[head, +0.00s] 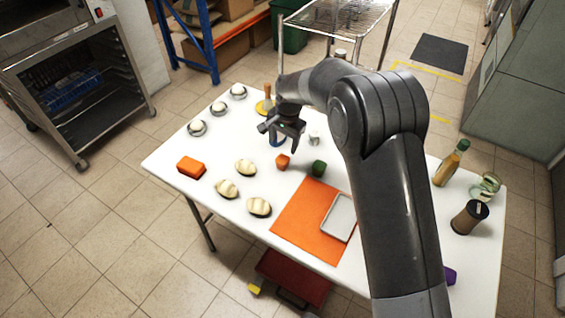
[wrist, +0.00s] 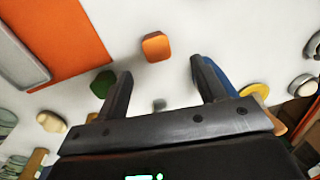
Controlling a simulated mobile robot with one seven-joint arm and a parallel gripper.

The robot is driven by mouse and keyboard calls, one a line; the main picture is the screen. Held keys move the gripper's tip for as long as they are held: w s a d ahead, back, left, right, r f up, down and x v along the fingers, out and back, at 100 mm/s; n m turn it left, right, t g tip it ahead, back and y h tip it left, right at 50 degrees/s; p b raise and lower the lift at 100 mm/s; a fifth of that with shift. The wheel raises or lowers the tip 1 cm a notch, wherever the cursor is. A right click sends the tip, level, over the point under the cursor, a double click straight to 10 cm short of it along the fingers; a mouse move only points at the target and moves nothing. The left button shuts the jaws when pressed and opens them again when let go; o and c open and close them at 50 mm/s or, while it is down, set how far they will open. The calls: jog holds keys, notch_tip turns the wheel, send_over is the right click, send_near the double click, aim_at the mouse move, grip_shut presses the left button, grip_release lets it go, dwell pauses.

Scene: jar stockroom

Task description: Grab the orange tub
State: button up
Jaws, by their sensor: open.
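A small orange tub (head: 283,161) stands on the white table, just in front of my gripper (head: 281,138) in the head view. It also shows in the wrist view as a rounded orange shape (wrist: 156,46), beyond the fingertips and between their lines. My gripper (wrist: 161,68) is open and empty, above the table and apart from the tub. A larger orange block (head: 191,167) lies near the table's left edge.
A dark green object (head: 319,168) stands close to the tub's right. A blue item (head: 276,141) is partly hidden behind my gripper. An orange mat (head: 292,222) with a grey tray (head: 340,218) lies nearer; several pale shell-like items (head: 245,167) lie left.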

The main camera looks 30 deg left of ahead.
aim_at(282, 159)
jog(key=f, duration=1)
jog(key=shift+a+f, duration=0.1)
jog(key=shift+a, duration=0.2)
jog(key=shift+c, duration=0.5)
jog(key=c, duration=0.9)
jog(key=shift+r, duration=0.2)
jog(key=shift+c, duration=0.2)
